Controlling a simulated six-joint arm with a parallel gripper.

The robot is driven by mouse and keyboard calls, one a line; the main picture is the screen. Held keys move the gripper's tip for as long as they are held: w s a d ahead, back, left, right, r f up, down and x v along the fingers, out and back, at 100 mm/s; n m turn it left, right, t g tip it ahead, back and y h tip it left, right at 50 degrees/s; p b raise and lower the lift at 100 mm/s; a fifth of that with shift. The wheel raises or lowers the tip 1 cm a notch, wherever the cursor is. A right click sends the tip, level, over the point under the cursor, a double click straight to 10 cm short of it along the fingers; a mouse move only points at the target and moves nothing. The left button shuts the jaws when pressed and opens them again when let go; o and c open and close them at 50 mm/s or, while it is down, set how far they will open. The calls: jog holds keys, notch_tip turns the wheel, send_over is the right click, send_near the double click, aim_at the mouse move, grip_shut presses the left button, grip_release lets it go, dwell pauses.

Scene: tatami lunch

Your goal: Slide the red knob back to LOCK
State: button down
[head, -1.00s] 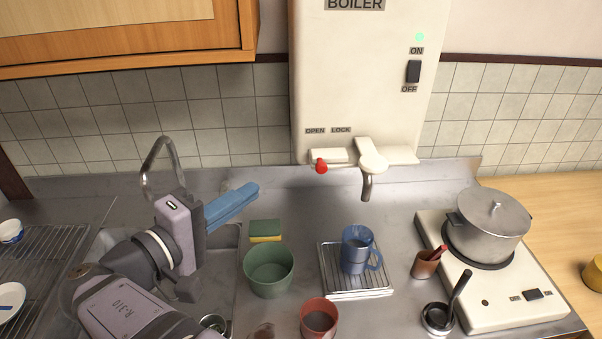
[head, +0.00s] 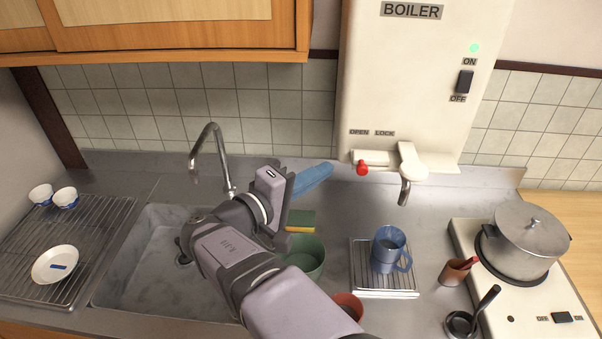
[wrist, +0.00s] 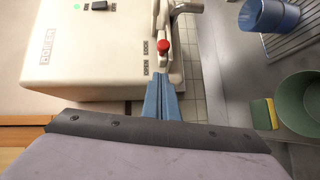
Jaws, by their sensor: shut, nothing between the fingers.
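The red knob (head: 362,167) sits at the left part of the white slide under the boiler (head: 425,90), below the word OPEN and left of LOCK. It also shows in the wrist view (wrist: 164,48), just beyond my fingertips. The wrist view shows the shut fingers (wrist: 160,78) near the OPEN and LOCK labels.
A blue mug (head: 388,250) stands on a drip rack right of a green bowl (head: 306,256). A pot (head: 525,240) sits on the stove at right. The sink (head: 150,260) and its tap (head: 212,150) are at left.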

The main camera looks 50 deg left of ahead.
aim_at(359, 164)
jog(key=shift+w+d+f+p, duration=0.2)
jog(key=shift+w+d+p, duration=0.4)
jog(key=shift+w, duration=0.4)
jog(key=shift+w+d+f+p, duration=0.15)
jog(key=shift+w+d+p, duration=0.4)
jog(key=shift+w, duration=0.45)
jog(key=shift+d, duration=0.1)
jog(key=shift+w+f, duration=0.1)
jog(key=w+d+b, duration=0.3)
jog(key=d+b, duration=0.1)
jog(key=b, duration=0.3)
jog(key=shift+w, duration=0.3)
jog(key=shift+a, duration=0.1)
